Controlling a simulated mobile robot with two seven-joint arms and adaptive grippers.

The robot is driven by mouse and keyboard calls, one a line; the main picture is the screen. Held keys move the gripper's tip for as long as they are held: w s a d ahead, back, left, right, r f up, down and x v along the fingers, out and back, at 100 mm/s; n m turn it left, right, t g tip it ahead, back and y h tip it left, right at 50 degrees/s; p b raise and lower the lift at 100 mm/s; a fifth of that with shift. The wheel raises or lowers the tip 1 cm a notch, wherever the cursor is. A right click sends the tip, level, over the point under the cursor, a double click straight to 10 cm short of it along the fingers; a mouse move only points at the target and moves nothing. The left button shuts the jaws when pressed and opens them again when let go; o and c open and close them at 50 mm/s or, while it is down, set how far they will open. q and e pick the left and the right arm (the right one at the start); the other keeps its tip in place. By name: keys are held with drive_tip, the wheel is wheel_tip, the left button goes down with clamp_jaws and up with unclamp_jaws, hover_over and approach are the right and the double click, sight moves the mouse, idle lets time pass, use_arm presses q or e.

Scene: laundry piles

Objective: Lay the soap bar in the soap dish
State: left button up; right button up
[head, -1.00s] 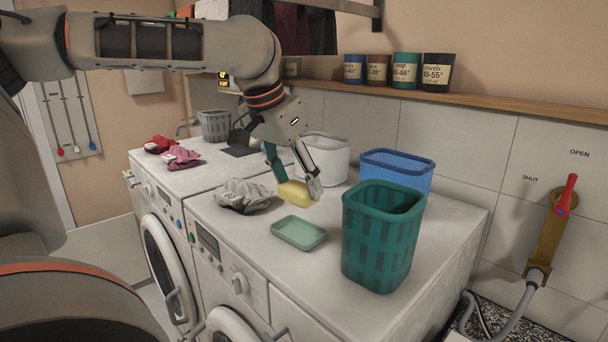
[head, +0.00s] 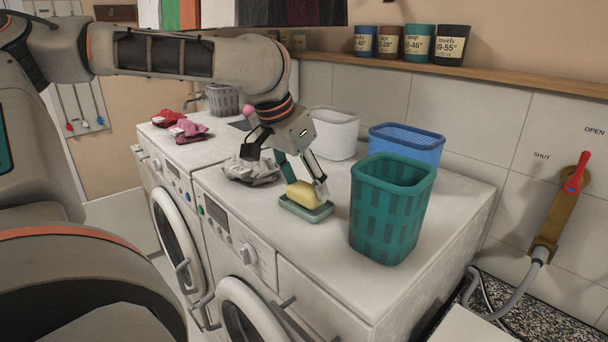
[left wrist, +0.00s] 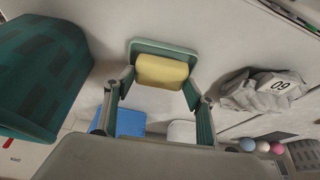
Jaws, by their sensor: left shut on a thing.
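The yellow soap bar (head: 304,194) is between the fingers of my left gripper (head: 306,190), which is shut on it. The bar is over the green soap dish (head: 307,210), within its outline or nearly so, and looks slightly tilted. I cannot tell whether it touches the dish floor. In the left wrist view the soap bar (left wrist: 162,71) lies between the fingertips, with the dish's rim (left wrist: 150,44) showing beyond it. My right gripper is not in view.
A teal basket (head: 392,210) stands close to the right of the dish. A blue basket (head: 407,140) and a white basket (head: 333,133) stand behind. A grey cloth (head: 245,171) lies to the left. The machine top in front is clear.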

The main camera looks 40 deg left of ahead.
use_arm(q)
drive_tip(key=shift+f, duration=0.2)
drive_tip(key=o, duration=1.2)
drive_tip(key=shift+o, duration=0.2)
drive_tip(key=v, duration=1.2)
